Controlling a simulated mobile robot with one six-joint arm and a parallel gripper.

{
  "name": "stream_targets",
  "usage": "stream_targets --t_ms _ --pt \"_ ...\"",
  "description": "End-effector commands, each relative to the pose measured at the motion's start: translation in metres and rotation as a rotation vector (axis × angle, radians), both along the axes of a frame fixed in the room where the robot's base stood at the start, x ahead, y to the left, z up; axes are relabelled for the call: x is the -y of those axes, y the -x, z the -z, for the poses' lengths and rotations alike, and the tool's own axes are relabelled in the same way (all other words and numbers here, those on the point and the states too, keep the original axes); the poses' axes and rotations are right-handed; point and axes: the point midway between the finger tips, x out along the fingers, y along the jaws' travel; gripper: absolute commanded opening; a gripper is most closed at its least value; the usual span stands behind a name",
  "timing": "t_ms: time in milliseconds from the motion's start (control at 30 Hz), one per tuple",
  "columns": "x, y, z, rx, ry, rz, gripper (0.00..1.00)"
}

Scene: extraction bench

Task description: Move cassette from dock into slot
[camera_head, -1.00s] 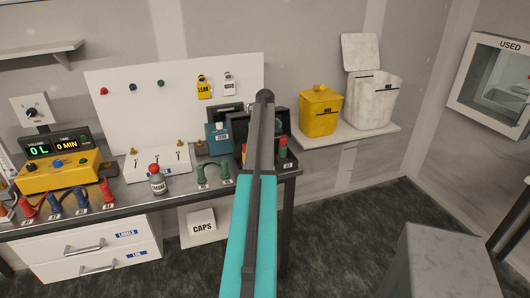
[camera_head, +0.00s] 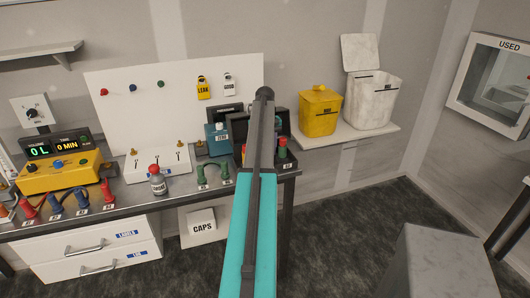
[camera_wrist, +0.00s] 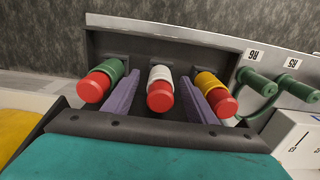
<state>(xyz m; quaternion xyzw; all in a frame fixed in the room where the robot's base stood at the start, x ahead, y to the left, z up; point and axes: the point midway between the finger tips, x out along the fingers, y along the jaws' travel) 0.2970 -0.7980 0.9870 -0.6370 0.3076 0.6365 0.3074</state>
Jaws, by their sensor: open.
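Three capped cylinders, which look like the cassettes, stand in a row at a dark tray (camera_wrist: 250,52) in the wrist view. One has a green collar (camera_wrist: 117,70), the middle one a white collar (camera_wrist: 160,73), one a yellow collar (camera_wrist: 207,82); all have red ends. My gripper (camera_wrist: 160,78) is open, with one purple-grey finger on each side of the white-collared cylinder; I cannot tell whether they touch it. In the head view my teal arm hides the gripper; a green-and-red cylinder (camera_head: 282,151) shows beside it. I cannot tell which place is the slot.
Green connectors (camera_wrist: 262,92) with a looped hose stand beside the tray. On the bench (camera_head: 130,190) are a grey bottle with a red cap (camera_head: 157,181), a yellow meter box (camera_head: 58,172) and red and blue connectors. A yellow bin (camera_head: 319,112) and white bin (camera_head: 372,100) stand right.

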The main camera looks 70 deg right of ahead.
Motion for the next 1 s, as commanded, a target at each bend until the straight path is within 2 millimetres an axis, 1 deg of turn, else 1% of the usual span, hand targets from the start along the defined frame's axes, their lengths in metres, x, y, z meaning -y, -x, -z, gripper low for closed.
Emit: stream_targets --t_ms 33,600,800,1000 --pt "0.000 0.000 -0.010 0.001 0.001 0.000 0.51" --pt "0.000 0.000 -0.091 0.000 0.000 0.000 0.51" --pt "0.000 0.000 -0.112 0.000 0.000 0.000 0.51" --pt "0.000 0.000 -0.121 0.000 0.000 0.000 0.51"
